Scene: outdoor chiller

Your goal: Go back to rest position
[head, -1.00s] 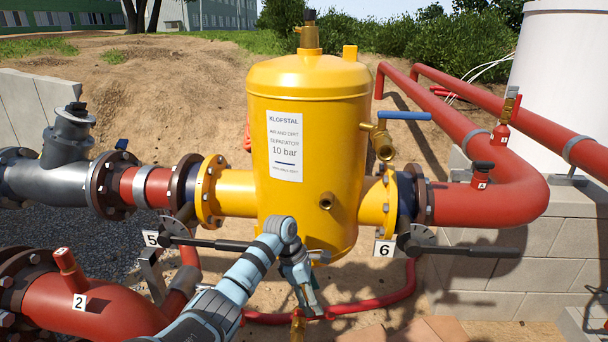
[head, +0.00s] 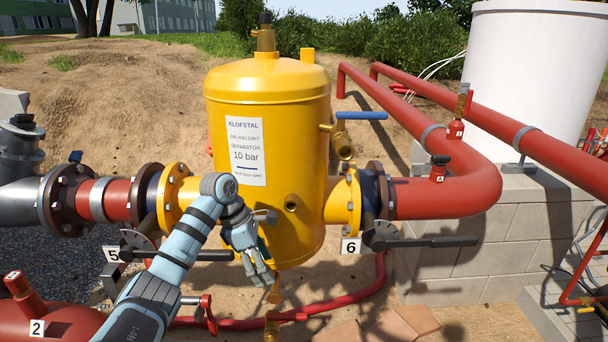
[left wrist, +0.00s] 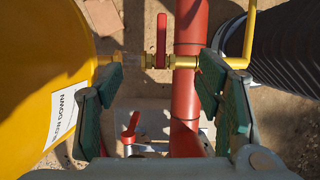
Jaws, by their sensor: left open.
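My left gripper (head: 262,278) is in front of the lower part of the yellow separator tank (head: 300,130) in the head view, pointing down. In the left wrist view my left gripper (left wrist: 160,95) has its green-padded fingers spread apart with nothing held between them. Beyond the fingers, a red valve handle (left wrist: 161,40) sits on a brass fitting, and a red pipe (left wrist: 187,100) runs down the picture. The yellow tank (left wrist: 40,50) fills the left of that view. My right gripper is in neither view.
Valve 5's dark lever (head: 205,255) lies behind my left arm. Valve 6's lever (head: 440,242) stands out to the right of the tank. A blue-handled valve (head: 360,116) is on the tank's right side. A thin red pipe (head: 345,300) runs low over sandy ground.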

